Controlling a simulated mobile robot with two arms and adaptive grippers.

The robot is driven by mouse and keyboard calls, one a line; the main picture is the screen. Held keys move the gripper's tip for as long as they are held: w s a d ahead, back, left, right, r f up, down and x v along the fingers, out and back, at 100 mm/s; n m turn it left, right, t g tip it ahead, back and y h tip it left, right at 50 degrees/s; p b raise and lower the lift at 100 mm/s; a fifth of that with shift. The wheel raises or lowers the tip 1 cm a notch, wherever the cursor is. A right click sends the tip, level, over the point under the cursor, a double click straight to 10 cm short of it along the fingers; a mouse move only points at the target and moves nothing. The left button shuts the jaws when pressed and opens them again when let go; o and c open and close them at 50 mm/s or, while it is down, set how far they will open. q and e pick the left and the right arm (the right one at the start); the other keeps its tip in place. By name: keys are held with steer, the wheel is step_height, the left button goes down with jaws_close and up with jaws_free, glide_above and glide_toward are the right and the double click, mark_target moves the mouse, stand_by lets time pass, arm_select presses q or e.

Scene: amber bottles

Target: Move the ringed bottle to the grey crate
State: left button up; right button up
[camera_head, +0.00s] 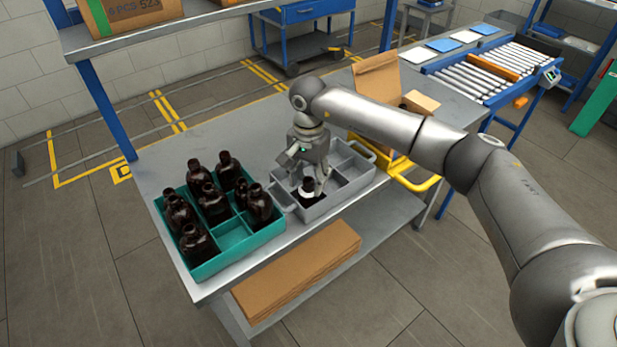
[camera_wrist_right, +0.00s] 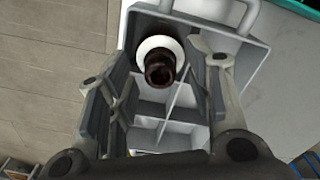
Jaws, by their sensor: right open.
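The ringed bottle (camera_head: 308,187) is dark, with a white ring around its neck. It stands in the front-left compartment of the grey crate (camera_head: 338,206) in the head view. Only its upper part shows above the crate wall. In the right wrist view, the bottle (camera_wrist_right: 158,68) appears from above, upright in a corner compartment of the crate (camera_wrist_right: 205,32). My right gripper (camera_head: 306,180) is open just above and around the bottle's top. In the wrist view its fingers (camera_wrist_right: 163,75) stand apart on either side, with gaps to the neck. My left gripper is out of view.
A teal crate (camera_head: 240,257) with several dark bottles stands left of the grey crate on the metal table (camera_head: 150,177). The grey crate's other visible compartments look empty.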

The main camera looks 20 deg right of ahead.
step_height(320, 180, up, 12)
stand_by(0.4)
steer(key=shift+f, duration=0.25)
